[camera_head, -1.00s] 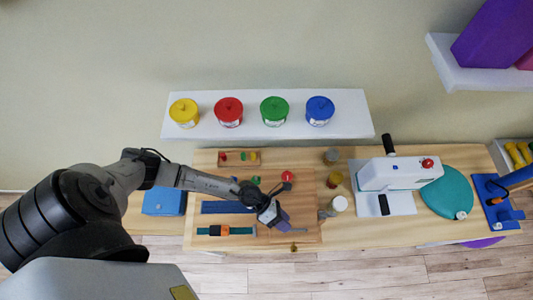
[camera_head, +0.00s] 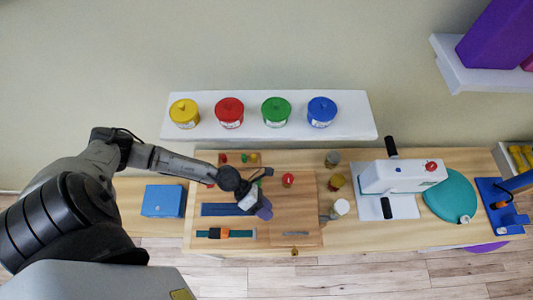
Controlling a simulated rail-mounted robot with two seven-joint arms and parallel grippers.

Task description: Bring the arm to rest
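My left arm comes in from the left and bends over the wooden table (camera_head: 375,236). My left gripper (camera_head: 262,203) is above the wooden board (camera_head: 292,228) on the table, close to a blue strip (camera_head: 222,209). It is small and dark in the view, and I cannot make out the gap between its fingers. A purple shape shows at its tip; I cannot tell whether this is part of the gripper or a thing it holds. My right gripper is not in view.
A white shelf (camera_head: 268,133) behind holds yellow, red, green and blue pots. A blue box (camera_head: 163,200) stands left of the board. Small jars, a white machine (camera_head: 400,176) and a teal disc (camera_head: 450,194) stand to the right.

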